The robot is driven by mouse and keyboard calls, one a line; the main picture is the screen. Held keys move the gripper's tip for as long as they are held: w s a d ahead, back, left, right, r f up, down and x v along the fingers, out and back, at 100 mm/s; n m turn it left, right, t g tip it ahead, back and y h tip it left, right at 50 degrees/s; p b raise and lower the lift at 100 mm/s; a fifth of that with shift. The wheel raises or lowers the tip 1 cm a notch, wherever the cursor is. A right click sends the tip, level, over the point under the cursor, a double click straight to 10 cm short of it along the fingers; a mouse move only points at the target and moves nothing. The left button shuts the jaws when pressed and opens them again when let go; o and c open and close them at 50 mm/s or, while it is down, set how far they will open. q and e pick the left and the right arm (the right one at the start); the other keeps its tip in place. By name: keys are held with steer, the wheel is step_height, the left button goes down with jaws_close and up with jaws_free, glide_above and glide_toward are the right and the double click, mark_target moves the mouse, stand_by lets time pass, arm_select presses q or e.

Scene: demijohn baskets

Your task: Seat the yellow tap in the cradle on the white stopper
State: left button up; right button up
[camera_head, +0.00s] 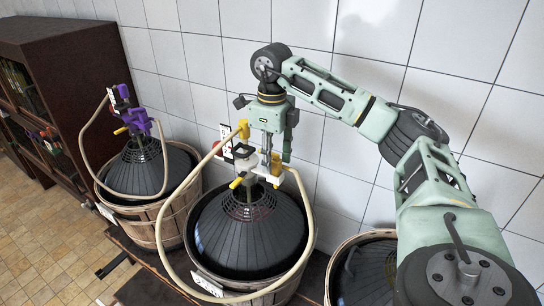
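The middle demijohn (252,230) stands in its basket, with a white stopper (243,163) and fittings above its dark ribbed cover. A yellow part (243,129), which looks like a tap, stands upright just left of my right gripper (277,160). Smaller yellow pieces show lower, at the stopper's left (236,183) and below my fingers. My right gripper points down, over the stopper's right side. Its fingertips are small and overlap the fittings, so I cannot tell what lies between them. The cradle is not clearly distinguishable. My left gripper is out of view.
A beige hose (183,187) loops around the middle basket (294,284). The left demijohn (138,170) carries a purple tap (137,121) and its own hose. Another dark demijohn (366,272) is at lower right, partly behind my arm. A tiled wall (390,30) is close behind; a bookcase (70,60) stands left.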

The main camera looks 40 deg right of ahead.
step_height(320, 180, up, 12)
stand_by(0.9)
steer(key=shift+f, duration=0.1)
stand_by(0.6)
